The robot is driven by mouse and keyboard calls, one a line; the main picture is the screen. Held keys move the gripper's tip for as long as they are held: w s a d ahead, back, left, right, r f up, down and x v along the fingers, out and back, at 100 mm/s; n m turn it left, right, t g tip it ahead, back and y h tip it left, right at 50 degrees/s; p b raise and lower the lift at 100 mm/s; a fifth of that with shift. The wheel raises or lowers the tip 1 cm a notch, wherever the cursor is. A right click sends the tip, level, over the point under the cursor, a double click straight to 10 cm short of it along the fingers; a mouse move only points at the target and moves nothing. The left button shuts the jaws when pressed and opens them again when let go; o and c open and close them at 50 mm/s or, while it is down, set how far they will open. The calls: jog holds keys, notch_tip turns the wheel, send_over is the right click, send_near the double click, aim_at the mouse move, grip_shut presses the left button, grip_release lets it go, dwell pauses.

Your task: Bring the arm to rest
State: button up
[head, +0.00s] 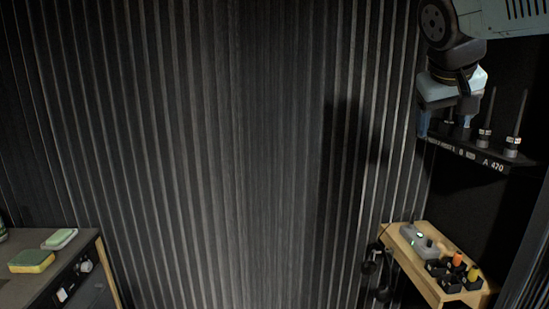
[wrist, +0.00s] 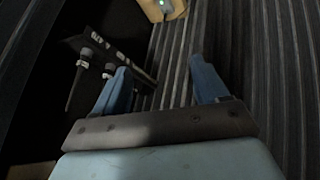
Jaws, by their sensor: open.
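My arm comes in from the upper right in the head view. My gripper (head: 445,128) points down there, in front of the dark shelf with antennas. In the wrist view my gripper (wrist: 162,72) shows two blue fingers spread well apart, with nothing between them. Beyond the fingertips are the ribbed dark wall and, further off, a corner of a wooden surface. In the head view the fingers are small and partly dark.
A labelled black shelf (head: 480,156) with upright antennas is close beside my gripper; it also shows in the wrist view (wrist: 82,44). Below is a wooden table (head: 424,283) with a grey device and small orange and yellow-topped items. A counter (head: 55,268) with sponges stands at left. The middle is clear.

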jog(key=s+a+f+y, duration=0.1)
jog(key=s+a+f, duration=0.2)
jog(key=f, duration=0.2)
jog(key=s+a+f+y, duration=0.2)
jog(key=s+f, duration=0.1)
jog(key=f, duration=0.3)
jog(key=s+a+f+n+y, duration=0.1)
jog(key=s+a+f, duration=0.2)
jog(key=f, duration=0.2)
jog(key=shift+s+a+f+g, duration=0.3)
jog(key=shift+f, duration=0.05)
